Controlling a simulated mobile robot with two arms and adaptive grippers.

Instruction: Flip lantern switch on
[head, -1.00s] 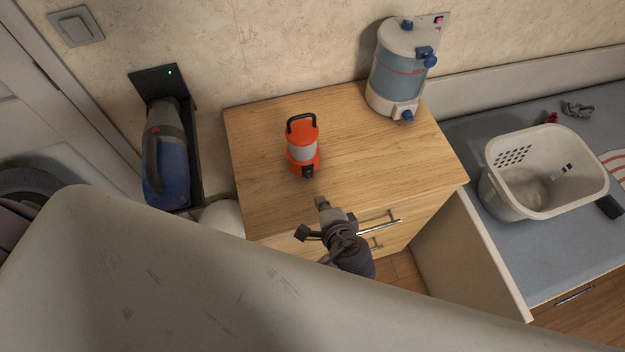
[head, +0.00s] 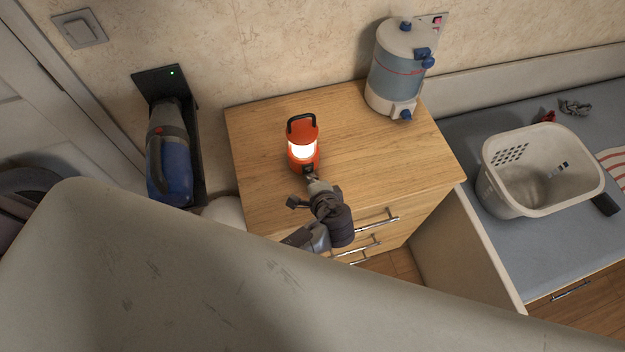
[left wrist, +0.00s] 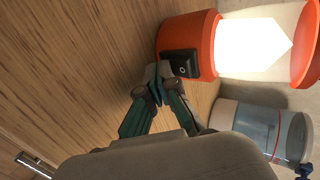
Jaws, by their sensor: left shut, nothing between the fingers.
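The orange lantern (head: 302,146) stands upright on the wooden cabinet top, and its lamp glows bright. In the left wrist view the lit lantern (left wrist: 202,45) shows a black switch (left wrist: 181,64) with a small ring mark on its base. My left gripper (head: 313,181) is shut and empty, with its tips at the switch on the lantern's front. In the left wrist view its fingertips (left wrist: 158,72) are at or very close to the switch; I cannot tell if they touch. My right gripper is not in view.
The wooden cabinet (head: 390,150) has free room right of the lantern. A water dispenser (head: 393,72) stands at its back right. A handheld vacuum (head: 170,155) hangs at left. A white basket (head: 490,195) sits on the blue-grey surface at right.

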